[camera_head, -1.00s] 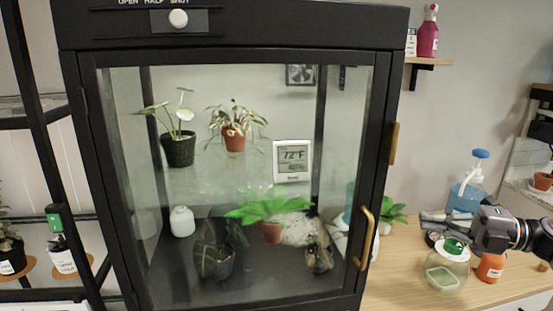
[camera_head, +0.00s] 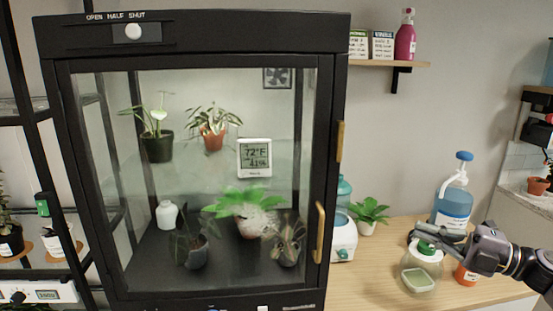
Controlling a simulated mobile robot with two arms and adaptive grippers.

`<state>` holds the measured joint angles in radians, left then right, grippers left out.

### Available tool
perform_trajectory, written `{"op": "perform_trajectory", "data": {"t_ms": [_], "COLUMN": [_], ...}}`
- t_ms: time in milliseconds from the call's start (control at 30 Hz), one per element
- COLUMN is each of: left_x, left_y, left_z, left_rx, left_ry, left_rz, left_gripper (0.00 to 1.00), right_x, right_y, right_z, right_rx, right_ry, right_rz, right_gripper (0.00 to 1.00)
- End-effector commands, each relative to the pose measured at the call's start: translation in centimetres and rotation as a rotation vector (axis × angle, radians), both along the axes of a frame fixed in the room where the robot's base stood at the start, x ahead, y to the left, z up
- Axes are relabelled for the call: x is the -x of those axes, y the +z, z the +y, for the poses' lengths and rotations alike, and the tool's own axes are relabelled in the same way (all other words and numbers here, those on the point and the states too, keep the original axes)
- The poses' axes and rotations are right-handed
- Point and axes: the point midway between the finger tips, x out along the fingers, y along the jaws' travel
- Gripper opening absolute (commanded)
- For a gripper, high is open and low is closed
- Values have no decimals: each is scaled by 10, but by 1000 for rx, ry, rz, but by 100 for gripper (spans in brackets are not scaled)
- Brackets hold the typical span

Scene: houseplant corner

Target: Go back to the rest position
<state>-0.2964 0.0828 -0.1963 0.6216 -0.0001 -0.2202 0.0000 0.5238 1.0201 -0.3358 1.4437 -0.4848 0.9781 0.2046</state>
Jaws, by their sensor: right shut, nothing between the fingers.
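My right gripper (camera_head: 420,238) comes in from the right edge, over the wooden bench. Its fingers are shut with nothing between them. In the picture they overlap the top of a clear jar with a green lid (camera_head: 422,274); I cannot tell the gap in depth. A blue-capped bottle (camera_head: 453,205) shows behind the gripper, and an orange bottle (camera_head: 466,274) shows below it, partly hidden. My left gripper is not in view.
A black glass-fronted plant cabinet (camera_head: 330,150) with brass handles stands at left, its door shut, holding several potted plants. A small potted plant (camera_head: 367,215) stands on the bench (camera_head: 365,285). A wall shelf (camera_head: 410,64) holds a pink bottle (camera_head: 405,36). The bench's front middle is clear.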

Motion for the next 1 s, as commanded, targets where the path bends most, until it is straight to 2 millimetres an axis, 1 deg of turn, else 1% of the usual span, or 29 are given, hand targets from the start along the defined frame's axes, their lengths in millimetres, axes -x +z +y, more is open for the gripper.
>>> {"op": "perform_trajectory", "data": {"t_ms": [33,133,267,333,467,567,667,700,767,800,867,900,967,1000], "left_x": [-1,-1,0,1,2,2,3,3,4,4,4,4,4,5], "left_y": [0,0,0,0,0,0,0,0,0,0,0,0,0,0], "left_z": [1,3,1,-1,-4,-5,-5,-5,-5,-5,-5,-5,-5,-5], "left_rx": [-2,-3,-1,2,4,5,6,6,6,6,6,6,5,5], "left_ry": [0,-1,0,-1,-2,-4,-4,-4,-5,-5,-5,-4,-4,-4], "left_rz": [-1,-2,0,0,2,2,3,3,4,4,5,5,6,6], "left_gripper": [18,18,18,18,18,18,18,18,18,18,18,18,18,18], "right_x": [-3,-10,-18,-22,-25,-20,-5,4,20,34,57,75,105,124], "right_y": [-6,-14,-29,-41,-74,-107,-146,-162,-188,-205,-230,-247,-270,-283], "right_z": [7,19,35,44,59,63,65,65,65,65,66,67,70,72], "right_rx": [-27,-85,-179,-242,-385,-487,-570,-596,-631,-648,-665,-674,-676,-673], "right_ry": [-17,-66,-149,-211,-374,-523,-677,-741,-833,-895,-987,-1046,-1131,-1181], "right_rz": [10,28,68,106,224,349,497,563,667,739,854,934,1055,1130], "right_gripper": [0,0,0,0,0,0,0,0,0,0,0,0,0,0]}}
